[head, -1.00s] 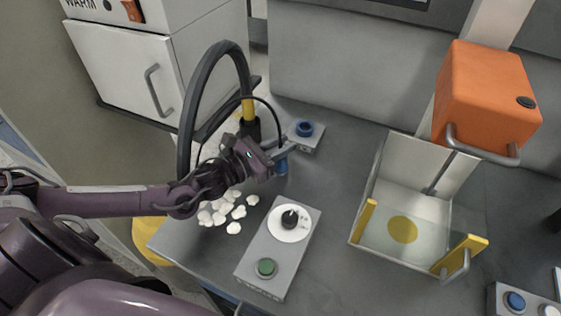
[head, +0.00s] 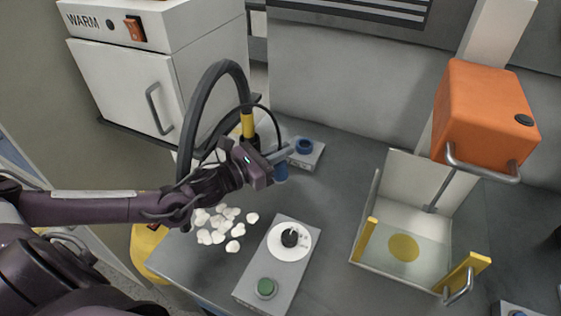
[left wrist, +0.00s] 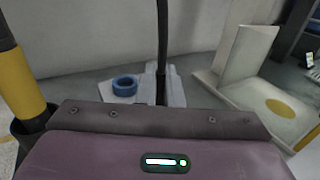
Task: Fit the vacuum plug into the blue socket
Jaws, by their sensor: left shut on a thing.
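The blue socket (head: 304,146) is a ring on a small grey block at the back of the bench. It also shows in the left wrist view (left wrist: 125,86), left of centre. My left gripper (head: 284,156) is shut on the blue vacuum plug (head: 281,173), just left of and nearer than the socket. The plug hangs below the fingers and looks apart from the socket. A thin black hose (head: 268,108) runs to the gripper. It stands upright in the left wrist view (left wrist: 162,45), where the plug and fingertips are hidden. My right gripper is not in view.
A thick dark hose arch (head: 212,80) with a yellow band stands behind my left arm. White shells (head: 222,222) lie in front of it. A control box (head: 274,265) with dial and green button sits nearer. An open clear-sided tray (head: 385,262) and orange box (head: 487,110) are right.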

